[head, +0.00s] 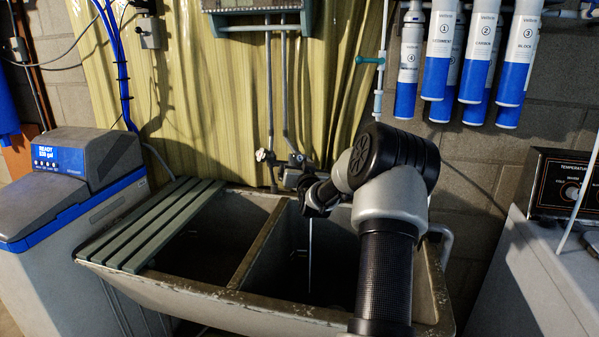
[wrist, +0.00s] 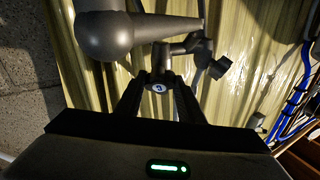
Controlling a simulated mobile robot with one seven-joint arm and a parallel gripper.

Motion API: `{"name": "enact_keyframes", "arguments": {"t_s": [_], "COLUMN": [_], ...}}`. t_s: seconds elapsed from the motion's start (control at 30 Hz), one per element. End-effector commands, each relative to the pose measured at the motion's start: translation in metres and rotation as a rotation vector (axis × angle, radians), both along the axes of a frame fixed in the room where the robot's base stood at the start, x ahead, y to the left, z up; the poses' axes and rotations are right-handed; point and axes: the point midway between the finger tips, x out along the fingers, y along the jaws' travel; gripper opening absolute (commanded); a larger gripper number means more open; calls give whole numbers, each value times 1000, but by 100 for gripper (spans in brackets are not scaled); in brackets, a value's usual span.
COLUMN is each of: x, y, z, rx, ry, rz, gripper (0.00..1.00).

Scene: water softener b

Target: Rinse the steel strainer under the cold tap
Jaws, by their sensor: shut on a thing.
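In the wrist view, the two fingers of my gripper (wrist: 158,95) are shut on a small round tap knob (wrist: 158,87) marked with what looks like a C. Dark metal tap pipework (wrist: 190,45) lies just beyond it. In the head view, my arm reaches over the right basin to the tap (head: 294,160) at the back wall, and hides part of it. A thin pale vertical line (head: 310,255) hangs below the tap into the right basin; it looks like a water stream. I cannot make out the steel strainer; the basin is dark and partly behind my arm.
The two-basin sink (head: 255,245) has a slatted board (head: 150,225) over its left side. A blue-and-grey softener unit (head: 75,190) stands at left. Filter cartridges (head: 440,50) hang at upper right. A machine with a temperature panel (head: 565,185) stands at right.

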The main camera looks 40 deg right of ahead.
Motion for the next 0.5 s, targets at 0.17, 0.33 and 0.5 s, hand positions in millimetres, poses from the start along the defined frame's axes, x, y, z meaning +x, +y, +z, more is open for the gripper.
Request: {"name": "enact_keyframes", "arguments": {"t_s": [0.17,0.33,0.5], "x": [0,-1,-1], "y": [-1,-1,-1], "z": [-3,0,0], "rx": [-84,-99,-98], "ry": [31,38,38], "rz": [46,54,53], "gripper": [12,12,12]}}
